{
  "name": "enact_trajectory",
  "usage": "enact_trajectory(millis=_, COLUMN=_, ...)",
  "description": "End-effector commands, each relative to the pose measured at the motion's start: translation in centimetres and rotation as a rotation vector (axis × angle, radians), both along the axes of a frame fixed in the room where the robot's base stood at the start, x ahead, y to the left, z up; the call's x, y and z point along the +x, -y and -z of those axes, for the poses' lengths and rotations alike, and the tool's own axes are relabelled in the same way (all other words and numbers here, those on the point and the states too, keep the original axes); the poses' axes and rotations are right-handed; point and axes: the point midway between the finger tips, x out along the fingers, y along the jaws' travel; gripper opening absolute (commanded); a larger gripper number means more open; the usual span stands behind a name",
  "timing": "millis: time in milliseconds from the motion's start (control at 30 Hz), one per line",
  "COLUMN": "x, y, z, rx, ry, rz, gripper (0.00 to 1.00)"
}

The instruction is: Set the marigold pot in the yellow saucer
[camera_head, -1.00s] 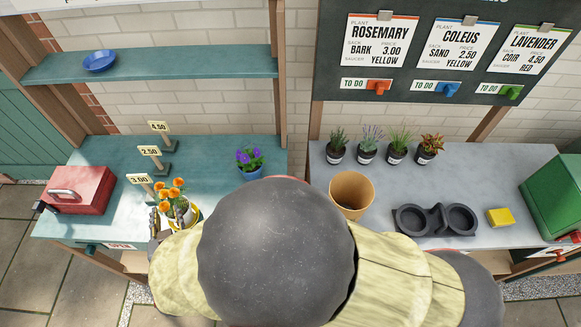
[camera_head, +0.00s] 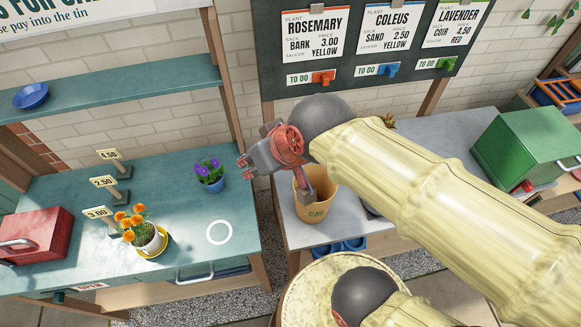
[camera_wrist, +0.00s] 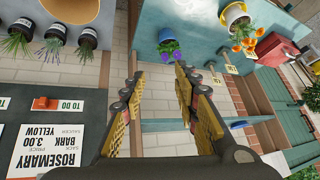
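The marigold (camera_head: 132,220) has orange blooms and grows in a white pot (camera_head: 148,239) on the teal table. The pot stands in the yellow saucer (camera_head: 163,252), whose rim shows around its base; it looks about upright. The pot (camera_wrist: 238,30) and saucer also show at the top of the wrist view. My gripper (camera_head: 246,160) is up in the air to the right of the marigold, well apart from it. In the wrist view its fingers (camera_wrist: 158,82) are spread with nothing between them.
A purple-flowered blue pot (camera_head: 210,176) stands right of the marigold. Price signs (camera_head: 104,182) and a red tin (camera_head: 35,235) are behind and left. A white ring (camera_head: 219,232) marks bare table. A tan pot (camera_head: 316,203) stands on the grey bench below my gripper.

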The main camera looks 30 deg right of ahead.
Motion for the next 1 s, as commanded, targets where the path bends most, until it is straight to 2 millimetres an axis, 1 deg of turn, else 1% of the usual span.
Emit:
enact_trajectory(millis=33, x=-1.4, y=2.0, z=-0.2, rx=-0.029, ry=-0.016, rz=0.034, gripper=0.31)
enact_trajectory(millis=100, x=-3.2, y=3.9, z=-0.1, rx=-0.065, ry=-0.046, rz=0.067, gripper=0.31)
enact_trajectory(millis=200, x=-4.8, y=5.5, z=0.0, rx=-0.096, ry=-0.073, rz=0.098, gripper=0.31)
enact_trajectory(millis=267, x=-5.3, y=6.0, z=0.1, rx=-0.105, ry=-0.083, rz=0.106, gripper=0.31)
enact_trajectory(millis=567, x=-5.5, y=6.1, z=0.1, rx=-0.109, ry=-0.087, rz=0.107, gripper=0.31)
enact_trajectory(millis=667, x=-5.4, y=6.1, z=0.7, rx=-0.108, ry=-0.087, rz=0.107, gripper=0.31)
enact_trajectory(millis=767, x=-5.4, y=6.1, z=2.1, rx=-0.108, ry=-0.087, rz=0.107, gripper=0.31)
enact_trajectory(millis=900, x=-5.4, y=6.0, z=4.8, rx=-0.108, ry=-0.087, rz=0.106, gripper=0.31)
enact_trajectory(millis=1000, x=-5.4, y=6.0, z=6.1, rx=-0.108, ry=-0.087, rz=0.106, gripper=0.31)
